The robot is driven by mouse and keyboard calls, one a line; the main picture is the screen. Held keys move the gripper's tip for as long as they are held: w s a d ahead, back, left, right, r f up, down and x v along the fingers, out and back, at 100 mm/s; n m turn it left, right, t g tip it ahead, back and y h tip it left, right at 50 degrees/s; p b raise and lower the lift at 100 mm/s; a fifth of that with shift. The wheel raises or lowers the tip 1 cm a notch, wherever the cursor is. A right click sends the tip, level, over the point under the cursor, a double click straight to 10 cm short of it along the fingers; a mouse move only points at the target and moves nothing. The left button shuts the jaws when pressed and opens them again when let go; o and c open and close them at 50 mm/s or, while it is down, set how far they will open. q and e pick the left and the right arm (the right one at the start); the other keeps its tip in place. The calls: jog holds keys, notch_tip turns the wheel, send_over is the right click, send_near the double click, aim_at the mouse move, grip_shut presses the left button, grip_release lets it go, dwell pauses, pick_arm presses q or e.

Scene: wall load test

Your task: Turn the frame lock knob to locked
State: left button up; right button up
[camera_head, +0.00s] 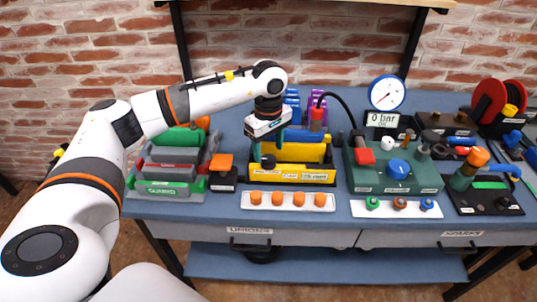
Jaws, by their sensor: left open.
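My left gripper (267,147) points down over the left end of the yellow bin (300,152), its teal fingers apart. A small dark round knob-like part (268,161) shows just below the fingers, at the bin's left side; I cannot tell if they touch it. No label readable here says which one is the frame lock knob, and no locked mark is legible. My right gripper is not in view.
Left of the gripper are an orange-topped black block (222,168) and a grey and green rack (170,168). A white strip with orange caps (290,200) lies in front. A gauge (387,93) stands behind the green box.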

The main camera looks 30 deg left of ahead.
aim_at(268, 159)
pick_arm(q)
notch_tip(268, 159, up, 9)
jog(key=shift+b, duration=0.45)
